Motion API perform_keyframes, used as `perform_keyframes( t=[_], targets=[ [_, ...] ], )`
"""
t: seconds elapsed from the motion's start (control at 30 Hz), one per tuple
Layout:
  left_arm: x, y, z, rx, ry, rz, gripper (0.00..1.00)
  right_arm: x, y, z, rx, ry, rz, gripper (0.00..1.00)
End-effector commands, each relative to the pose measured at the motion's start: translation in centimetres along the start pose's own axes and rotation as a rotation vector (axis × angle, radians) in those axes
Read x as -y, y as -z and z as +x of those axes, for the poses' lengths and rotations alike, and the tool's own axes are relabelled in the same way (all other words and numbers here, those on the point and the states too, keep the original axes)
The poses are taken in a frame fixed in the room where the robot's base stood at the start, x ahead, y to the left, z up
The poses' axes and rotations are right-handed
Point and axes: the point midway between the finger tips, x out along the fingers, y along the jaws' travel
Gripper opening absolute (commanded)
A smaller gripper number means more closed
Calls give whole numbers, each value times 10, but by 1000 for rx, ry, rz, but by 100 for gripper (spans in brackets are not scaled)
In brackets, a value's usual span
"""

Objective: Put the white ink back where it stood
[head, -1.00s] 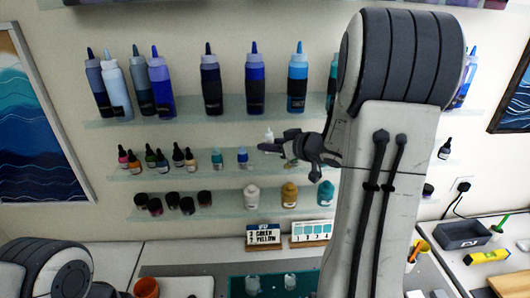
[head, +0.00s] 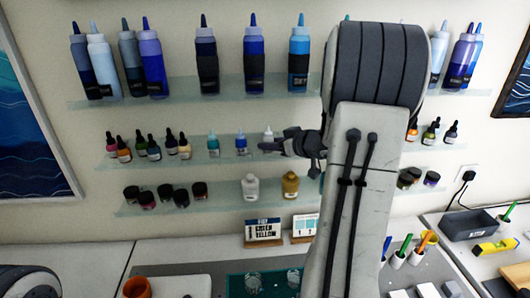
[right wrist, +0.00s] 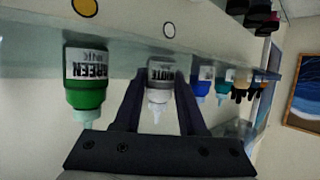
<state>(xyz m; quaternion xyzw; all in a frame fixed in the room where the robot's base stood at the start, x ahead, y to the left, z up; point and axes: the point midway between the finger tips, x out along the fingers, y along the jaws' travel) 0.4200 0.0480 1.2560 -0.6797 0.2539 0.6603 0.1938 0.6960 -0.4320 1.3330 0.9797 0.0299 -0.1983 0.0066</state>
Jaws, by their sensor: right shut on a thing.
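The white ink is a small bottle with a white nozzle and a grey-white label. In the right wrist view, which is upside down, the white ink (right wrist: 160,78) is between the two fingers of my right gripper (right wrist: 158,100), which is shut on it. Its base is at the glass shelf; I cannot tell whether it touches. In the head view the white ink's tip (head: 268,134) shows above my right gripper (head: 268,146), at the middle shelf (head: 110,180). The bottle's lower part is hidden there. My left gripper is out of view.
The green ink (right wrist: 86,80) stands on one side of the white ink and the blue ink (right wrist: 201,82) on the other, close to the fingers. A lower shelf holds several jars (head: 250,187).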

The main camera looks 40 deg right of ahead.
Motion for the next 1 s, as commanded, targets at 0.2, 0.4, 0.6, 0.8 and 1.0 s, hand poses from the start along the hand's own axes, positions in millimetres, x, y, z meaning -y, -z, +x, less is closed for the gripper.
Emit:
perform_keyframes(
  t=[0.2,0.4,0.6,0.8,1.0],
  targets=[
    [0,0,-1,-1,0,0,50,0,1,0,-1,0,0,0],
    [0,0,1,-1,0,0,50,0,-3,1,0,0,0,44],
    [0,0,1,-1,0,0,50,0,-3,1,0,0,0,70],
    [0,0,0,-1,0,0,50,0,-1,1,0,0,-1,70],
    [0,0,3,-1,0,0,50,-2,1,-20,-2,-5,-2,70]
  ],
)
